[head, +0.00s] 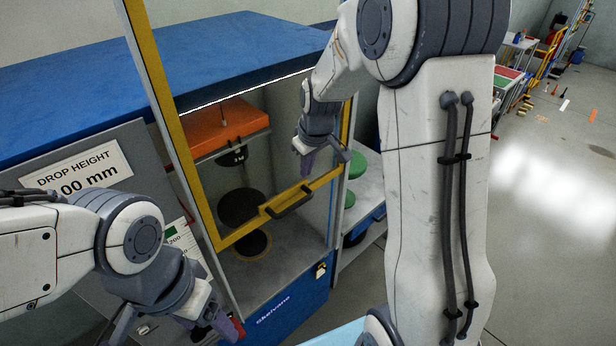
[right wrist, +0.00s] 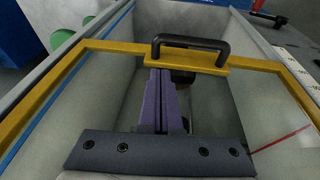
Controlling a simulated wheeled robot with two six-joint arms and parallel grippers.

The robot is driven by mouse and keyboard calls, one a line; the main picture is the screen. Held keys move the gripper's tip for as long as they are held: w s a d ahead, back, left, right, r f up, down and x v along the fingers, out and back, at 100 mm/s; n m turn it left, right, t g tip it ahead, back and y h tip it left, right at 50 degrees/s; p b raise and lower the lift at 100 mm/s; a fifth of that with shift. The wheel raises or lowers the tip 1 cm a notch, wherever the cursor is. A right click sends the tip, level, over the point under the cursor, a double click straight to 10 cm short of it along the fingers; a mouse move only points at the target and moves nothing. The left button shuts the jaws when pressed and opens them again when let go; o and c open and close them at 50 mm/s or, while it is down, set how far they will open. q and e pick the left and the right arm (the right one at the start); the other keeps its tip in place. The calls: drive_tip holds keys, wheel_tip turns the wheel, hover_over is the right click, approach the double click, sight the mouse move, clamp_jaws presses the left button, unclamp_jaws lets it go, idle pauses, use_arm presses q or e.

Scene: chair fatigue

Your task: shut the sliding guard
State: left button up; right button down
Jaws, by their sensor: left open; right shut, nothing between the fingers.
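The sliding guard is a clear pane in a yellow frame (head: 239,239) on the front of the blue test machine. Its lower yellow bar (right wrist: 100,46) crosses the right wrist view. A black handle (head: 289,202) is fixed to this bar and shows in the right wrist view (right wrist: 222,47). The bar stands above the blue sill, with an open gap below it. My right gripper (head: 319,166) is shut and empty. Its purple fingers (right wrist: 161,72) point at the bar beside the handle; I cannot tell if they touch. My left gripper (head: 172,328) is open and empty at lower left.
Inside the chamber are an orange block (head: 222,125) and a dark round pad (head: 241,207). A grey panel with a drop height label (head: 80,172) stands at left. Green discs (head: 357,165) sit on a shelf at right.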

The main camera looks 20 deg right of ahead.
drive_tip(key=p, duration=0.1)
hover_over(307, 190)
drive_tip(key=s, duration=0.1)
drive_tip(key=f, duration=0.4)
drive_tip(key=shift+a+f, duration=0.15)
drive_tip(key=shift+a, duration=0.05)
drive_tip(key=shift+d+f+p, duration=0.2)
drive_tip(key=shift+f+p, duration=0.15)
drive_tip(key=shift+f, duration=0.45)
wheel_tip(307, 190, down, 44)
drive_tip(key=b, duration=4.1)
drive_tip(key=shift+r, duration=0.1)
